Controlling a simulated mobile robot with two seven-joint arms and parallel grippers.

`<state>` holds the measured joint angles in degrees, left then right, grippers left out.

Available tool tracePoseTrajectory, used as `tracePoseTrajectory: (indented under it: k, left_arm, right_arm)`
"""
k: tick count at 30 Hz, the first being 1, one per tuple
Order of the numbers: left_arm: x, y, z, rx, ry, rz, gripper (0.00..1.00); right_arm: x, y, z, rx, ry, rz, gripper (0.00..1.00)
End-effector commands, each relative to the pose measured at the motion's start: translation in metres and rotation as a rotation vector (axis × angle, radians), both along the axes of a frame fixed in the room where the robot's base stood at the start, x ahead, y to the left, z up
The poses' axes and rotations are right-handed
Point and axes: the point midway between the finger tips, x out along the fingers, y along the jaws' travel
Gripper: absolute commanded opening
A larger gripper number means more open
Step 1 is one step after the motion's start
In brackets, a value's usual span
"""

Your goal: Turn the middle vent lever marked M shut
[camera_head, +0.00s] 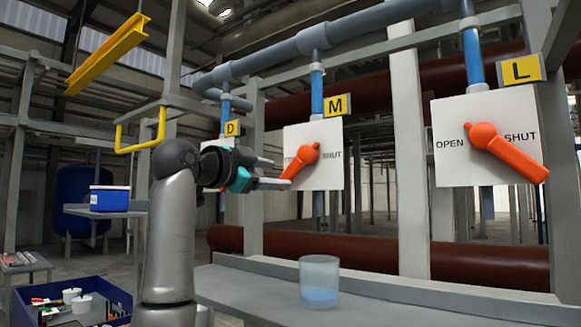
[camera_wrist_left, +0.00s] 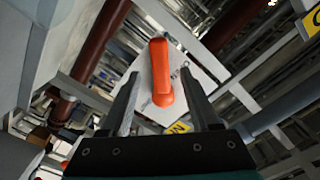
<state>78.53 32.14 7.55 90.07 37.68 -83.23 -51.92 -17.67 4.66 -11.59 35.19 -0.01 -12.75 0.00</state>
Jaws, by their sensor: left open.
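The middle vent lever (camera_head: 302,160) is orange and sits on a white plate (camera_head: 327,172) under a yellow sign marked M (camera_head: 336,104). Its handle points down and left, away from the word SHUT at the plate's right. My left gripper (camera_head: 278,173) is open, its fingertips close to the handle's lower end. In the left wrist view the orange lever (camera_wrist_left: 161,80) appears between the two spread fingers of my left gripper (camera_wrist_left: 160,74). I cannot tell how deep it lies between them; no contact shows. My right gripper is not in view.
The L lever (camera_head: 508,152) at the right points toward SHUT. A D sign (camera_head: 231,128) stands at the left, its plate mostly hidden by my arm. A glass with blue liquid (camera_head: 319,283) stands on the grey shelf (camera_head: 400,303) below. A blue crate (camera_head: 118,300) is at lower left.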

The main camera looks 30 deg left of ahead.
Motion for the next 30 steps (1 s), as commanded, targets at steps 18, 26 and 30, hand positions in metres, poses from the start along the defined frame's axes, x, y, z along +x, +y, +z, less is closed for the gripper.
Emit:
tracePoseTrajectory:
  k: [18,26,30]
  left_arm:
    - [0.062,-0.005,0.0,0.001,-0.001,-0.001,0.62]
    - [0.061,-0.005,0.0,0.001,0.0,0.0,0.49]
    - [0.061,-0.005,0.0,0.001,-0.001,0.001,0.33]
  right_arm:
    - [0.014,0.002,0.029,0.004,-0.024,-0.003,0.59]
    - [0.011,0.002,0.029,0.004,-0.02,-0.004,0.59]
    - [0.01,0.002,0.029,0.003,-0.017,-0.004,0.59]
